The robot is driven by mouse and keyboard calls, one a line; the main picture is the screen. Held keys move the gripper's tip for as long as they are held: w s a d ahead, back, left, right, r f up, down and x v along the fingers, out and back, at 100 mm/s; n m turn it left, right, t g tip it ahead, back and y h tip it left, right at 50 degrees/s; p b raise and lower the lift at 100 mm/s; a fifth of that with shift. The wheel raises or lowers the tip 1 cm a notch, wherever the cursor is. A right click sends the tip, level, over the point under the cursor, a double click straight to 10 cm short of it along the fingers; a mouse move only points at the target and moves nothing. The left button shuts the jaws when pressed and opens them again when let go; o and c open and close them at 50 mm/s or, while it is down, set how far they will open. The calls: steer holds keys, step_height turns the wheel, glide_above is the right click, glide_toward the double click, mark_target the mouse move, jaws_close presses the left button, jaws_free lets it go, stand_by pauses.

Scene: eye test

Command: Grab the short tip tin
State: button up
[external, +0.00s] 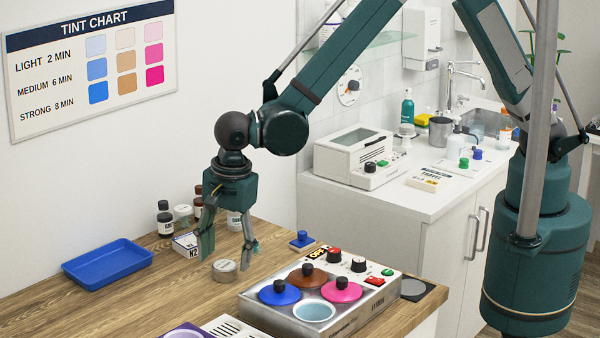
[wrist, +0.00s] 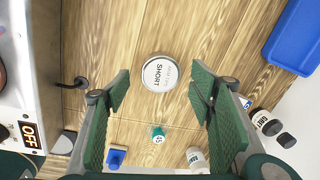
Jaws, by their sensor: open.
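The short tip tin (external: 224,270) is a small round grey tin on the wooden table. In the wrist view the tin (wrist: 160,73) has a white lid label reading SHORT and lies between the lines of the two fingers, slightly ahead of their tips. My gripper (external: 227,262) points down over the tin with its fingers apart. In the wrist view my gripper (wrist: 158,92) is open, with nothing between its fingers. In the external view the fingertips appear close to the tin; I cannot tell their exact height above it.
A blue tray (external: 108,262) lies to the left. Several bottles (external: 165,222) and a white N2 box (external: 186,243) stand behind the gripper. A tint bath unit (external: 318,305) with coloured lids is at the right front. A blue-handled block (external: 302,241) sits behind it.

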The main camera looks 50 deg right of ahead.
mark_target(223, 267)
steer(key=shift+w+f, duration=0.2)
steer(key=shift+f, duration=1.35)
steer(key=c, duration=1)
